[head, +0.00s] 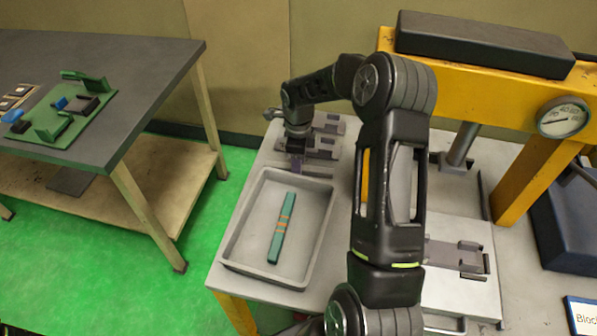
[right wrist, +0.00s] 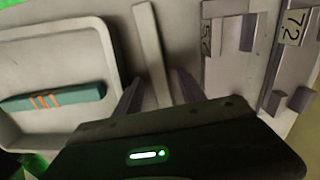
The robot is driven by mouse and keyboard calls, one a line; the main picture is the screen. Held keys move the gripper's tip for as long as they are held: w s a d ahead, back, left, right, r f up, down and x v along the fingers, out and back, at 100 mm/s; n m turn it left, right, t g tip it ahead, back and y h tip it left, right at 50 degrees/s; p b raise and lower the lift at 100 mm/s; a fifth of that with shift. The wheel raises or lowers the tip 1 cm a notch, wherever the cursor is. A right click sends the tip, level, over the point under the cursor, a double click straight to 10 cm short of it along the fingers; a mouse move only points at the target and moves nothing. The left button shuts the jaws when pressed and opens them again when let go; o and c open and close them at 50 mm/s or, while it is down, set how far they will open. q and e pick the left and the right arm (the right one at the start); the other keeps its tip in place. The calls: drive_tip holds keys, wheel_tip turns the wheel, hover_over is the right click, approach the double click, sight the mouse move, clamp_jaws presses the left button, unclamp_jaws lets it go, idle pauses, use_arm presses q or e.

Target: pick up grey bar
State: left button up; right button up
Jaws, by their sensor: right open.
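The grey bar (right wrist: 149,45) lies flat on the light table top in the right wrist view, between the tray and the numbered fixtures. My right gripper (right wrist: 158,88) is open, with one finger on each side of the bar's near end. The bar is not gripped; whether the fingers touch it I cannot tell. In the head view my right gripper (head: 297,148) points down behind the tray, and the bar is hard to make out there. My left gripper is not in view.
A grey tray (head: 233,240) holds a teal bar (head: 282,228) with orange bands. Grey fixtures (right wrist: 226,45) stand close to the right gripper. A yellow press frame (head: 450,85) with a gauge stands at the right. A dark workbench (head: 150,75) is at the left.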

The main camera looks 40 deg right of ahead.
drive_tip(key=shift+c, duration=0.4)
clamp_jaws()
idle(0.4)
drive_tip(key=shift+r, duration=0.1)
